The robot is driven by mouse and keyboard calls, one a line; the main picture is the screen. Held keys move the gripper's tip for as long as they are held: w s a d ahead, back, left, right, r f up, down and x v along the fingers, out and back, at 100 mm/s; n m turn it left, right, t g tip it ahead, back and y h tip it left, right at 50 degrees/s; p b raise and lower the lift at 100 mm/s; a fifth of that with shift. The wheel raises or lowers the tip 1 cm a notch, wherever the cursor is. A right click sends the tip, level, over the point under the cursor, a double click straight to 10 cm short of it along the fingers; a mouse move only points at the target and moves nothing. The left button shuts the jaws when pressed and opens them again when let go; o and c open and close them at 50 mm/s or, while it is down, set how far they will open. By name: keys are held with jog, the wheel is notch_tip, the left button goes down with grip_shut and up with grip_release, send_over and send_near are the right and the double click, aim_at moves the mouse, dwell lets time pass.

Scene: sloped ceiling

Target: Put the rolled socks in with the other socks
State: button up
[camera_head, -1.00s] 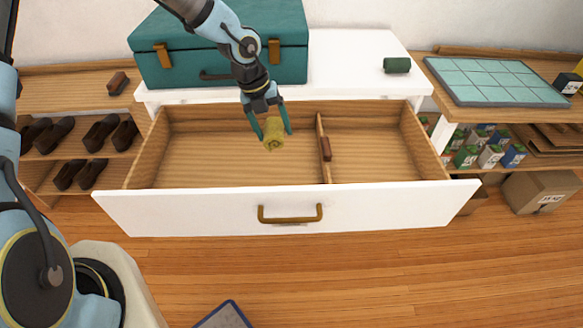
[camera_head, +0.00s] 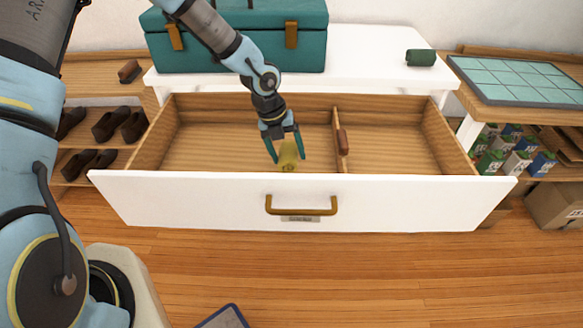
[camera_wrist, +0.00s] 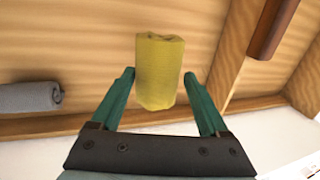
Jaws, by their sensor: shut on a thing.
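My gripper (camera_head: 287,157) is shut on a yellow rolled pair of socks (camera_head: 289,149), inside the left compartment of the open drawer (camera_head: 215,128), close behind its white front. In the wrist view the yellow roll (camera_wrist: 159,75) stands between the two green fingers. A grey roll (camera_wrist: 30,97), which looks like other socks, lies on the drawer floor near the front wall, left of my gripper in that view. The drawer front hides it in the head view. I cannot tell whether the yellow roll touches the floor.
A wooden divider (camera_head: 339,140) splits the drawer, with a small brown object (camera_head: 342,142) at it. The right compartment looks clear. A teal case (camera_head: 240,38) and a dark green roll (camera_head: 420,57) sit on the white top. Shelves with shoes (camera_head: 112,124) and boxes (camera_head: 515,160) flank it.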

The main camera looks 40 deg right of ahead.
jog(key=shift+f+p, duration=0.45)
jog(key=shift+f, duration=2.6)
jog(key=shift+f, duration=0.1)
jog(key=o, duration=1.2)
